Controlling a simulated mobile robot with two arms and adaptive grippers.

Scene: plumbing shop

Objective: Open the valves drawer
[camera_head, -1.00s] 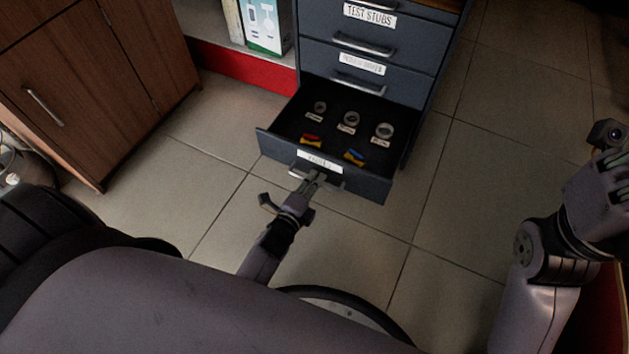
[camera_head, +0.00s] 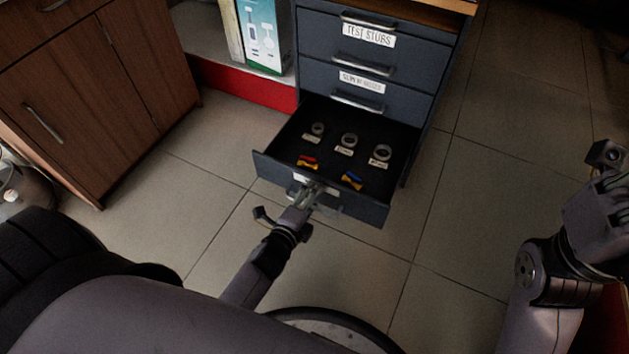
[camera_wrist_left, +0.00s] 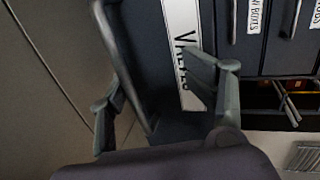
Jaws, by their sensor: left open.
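The valves drawer (camera_head: 360,205) is the dark blue lowest drawer of the cabinet and stands pulled out, its black inside showing. Several rings with small tags and two small coloured pieces, one red and yellow, one blue and yellow, lie in it. Its white "VALVES" label (camera_wrist_left: 183,50) shows in the left wrist view. My left gripper (camera_head: 312,194) is open at the drawer's front and hides part of the label and handle. In the left wrist view its fingers (camera_wrist_left: 165,100) are apart, with the grey handle (camera_wrist_left: 112,50) near the left finger; contact is unclear. My right gripper (camera_head: 603,195) is at the right edge, its fingers unclear.
Above are shut drawers, one labelled "TEST STUBS" (camera_head: 369,35). A brown wooden cabinet (camera_head: 85,100) stands at the left. A shelf with a red base (camera_head: 240,83) and a box (camera_head: 262,35) is behind. Tiled floor (camera_head: 450,230) is free to the right of the drawer.

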